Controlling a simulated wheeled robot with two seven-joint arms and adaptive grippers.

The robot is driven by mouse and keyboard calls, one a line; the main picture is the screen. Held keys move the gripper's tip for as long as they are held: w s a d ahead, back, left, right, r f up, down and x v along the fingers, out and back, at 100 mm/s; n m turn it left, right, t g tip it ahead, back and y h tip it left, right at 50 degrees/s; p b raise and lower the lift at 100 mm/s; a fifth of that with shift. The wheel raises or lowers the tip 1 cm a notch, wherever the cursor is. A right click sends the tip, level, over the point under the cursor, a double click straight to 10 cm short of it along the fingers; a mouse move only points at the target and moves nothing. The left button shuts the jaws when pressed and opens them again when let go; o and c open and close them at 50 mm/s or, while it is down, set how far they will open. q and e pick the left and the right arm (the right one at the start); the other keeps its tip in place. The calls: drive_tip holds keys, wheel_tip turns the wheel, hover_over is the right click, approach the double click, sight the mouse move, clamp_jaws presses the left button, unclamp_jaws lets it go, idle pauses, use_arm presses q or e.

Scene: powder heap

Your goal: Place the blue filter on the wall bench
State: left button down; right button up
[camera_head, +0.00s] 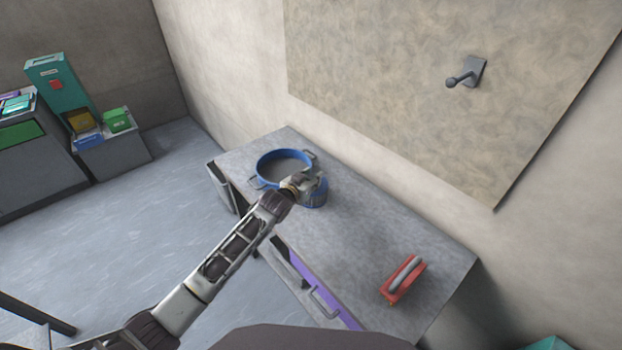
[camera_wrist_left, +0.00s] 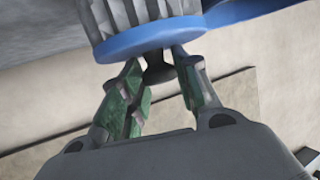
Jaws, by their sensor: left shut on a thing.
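The blue filter (camera_head: 318,197) has a ribbed grey body and a blue end cap. My left gripper (camera_head: 303,183) reaches in from the left and hides part of the filter. In the left wrist view, the fingers (camera_wrist_left: 158,75) are shut on a small dark knob at the blue cap of the filter (camera_wrist_left: 150,40). I cannot tell whether the filter touches the bench top. My right gripper is not in view.
The blue pan (camera_head: 262,163) with side handles stands on the bench's far-left part. A red float with a grey handle (camera_head: 403,279) lies towards the right end. Bench top between filter and float is clear.

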use_arm(q)
drive_tip(key=c, duration=1.1)
unclamp_jaws()
drive_tip(key=shift+f, duration=0.1)
drive_tip(key=shift+o, duration=0.2)
drive_tip(key=v, duration=1.2)
drive_tip(key=shift+b, duration=0.35)
